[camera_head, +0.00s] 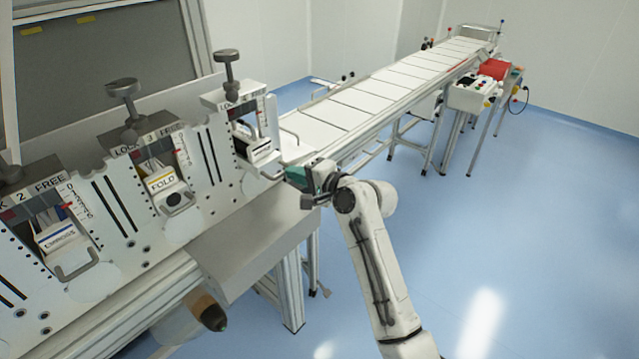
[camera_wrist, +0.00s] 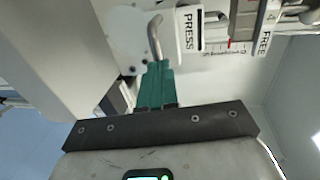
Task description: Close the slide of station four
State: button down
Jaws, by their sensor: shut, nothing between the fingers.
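The slide of station four (camera_head: 260,148) is the rightmost slide in the head view, a white block with a dark-lettered label standing out from the white panel. In the wrist view its label reads PRESS (camera_wrist: 188,30), turned sideways. Its bent metal handle (camera_wrist: 155,38) shows beside the label. My gripper (camera_head: 291,176) is just right of and below the slide in the head view. In the wrist view the teal fingers of my gripper (camera_wrist: 158,65) are together and empty, with their tips close to the handle's end. I cannot tell whether they touch it.
Station three with its FOLD slide (camera_head: 164,186) and station two with its EMBOSS slide (camera_head: 58,236) are to the left. Dark lock knobs (camera_head: 227,56) stand above the panel. A long conveyor (camera_head: 375,95) runs behind; open blue floor (camera_head: 520,220) lies right.

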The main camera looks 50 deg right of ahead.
aim_at(275, 160)
jog(key=w, duration=0.7)
jog(key=shift+w+a+b, duration=0.15)
jog(key=shift+w+b, duration=0.15)
jog(key=shift+b, duration=0.1)
jog(key=shift+w+r, duration=0.1)
jog(key=shift+a+r, duration=0.1)
jog(key=shift+r, duration=0.05)
